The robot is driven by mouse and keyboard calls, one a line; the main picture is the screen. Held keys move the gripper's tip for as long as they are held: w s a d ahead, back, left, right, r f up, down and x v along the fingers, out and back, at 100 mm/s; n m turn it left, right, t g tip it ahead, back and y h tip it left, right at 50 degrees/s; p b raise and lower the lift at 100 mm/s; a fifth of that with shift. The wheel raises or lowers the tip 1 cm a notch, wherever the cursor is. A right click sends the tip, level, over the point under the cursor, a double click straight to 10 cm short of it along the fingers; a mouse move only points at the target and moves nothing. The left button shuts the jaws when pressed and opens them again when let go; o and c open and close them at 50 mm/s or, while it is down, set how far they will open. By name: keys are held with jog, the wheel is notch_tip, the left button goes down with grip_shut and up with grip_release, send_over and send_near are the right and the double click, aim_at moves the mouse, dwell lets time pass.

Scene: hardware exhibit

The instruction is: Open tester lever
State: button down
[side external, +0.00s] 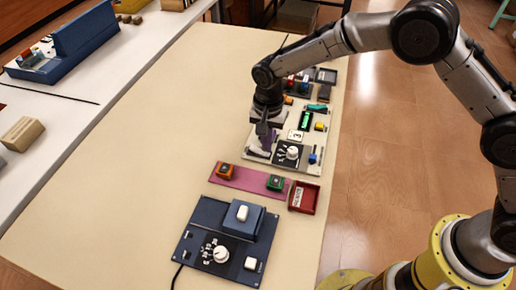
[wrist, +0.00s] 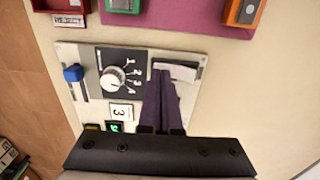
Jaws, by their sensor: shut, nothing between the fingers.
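The tester panel (side external: 313,166) is a pale board on the table. It carries a white dial (wrist: 113,78) marked 1 to 4, a blue-topped lever (wrist: 73,74) and a white block-like handle (wrist: 178,72). The blue-topped lever also shows in the side view (side external: 312,157). My gripper (wrist: 163,70) is shut and empty, pointing down over the panel. In the wrist view its fingertips are right at the left end of the white handle and cover part of it; I cannot tell whether they touch. In the side view my gripper (side external: 265,143) is over the panel's left part.
A magenta strip (side external: 249,180) with orange and green button boxes lies in front of the panel, beside a red tray (side external: 304,197). A dark blue device (side external: 193,226) stands nearer. More panels lie behind. The table's left side is clear.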

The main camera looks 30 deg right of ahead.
notch_tip(320, 180, up, 7)
jog(key=shift+f, duration=0.15)
dwell(0.5)
jog(key=s+d+r+n+t, duration=0.2)
jog(key=s+d+r, duration=0.3)
jog(key=s, duration=0.5)
jog(key=s+d+r+n+t, duration=0.1)
jog(key=s+d+r+n, duration=0.3)
jog(key=s+d, duration=0.5)
jog(key=s+d+r+n+t, duration=0.2)
jog(key=s+d+r, duration=0.5)
jog(key=s, duration=0.4)
jog(key=shift+s+d+r+n+t, duration=0.2)
jog(key=shift+d+n+t, duration=0.1)
jog(key=shift+d+n, duration=0.25)
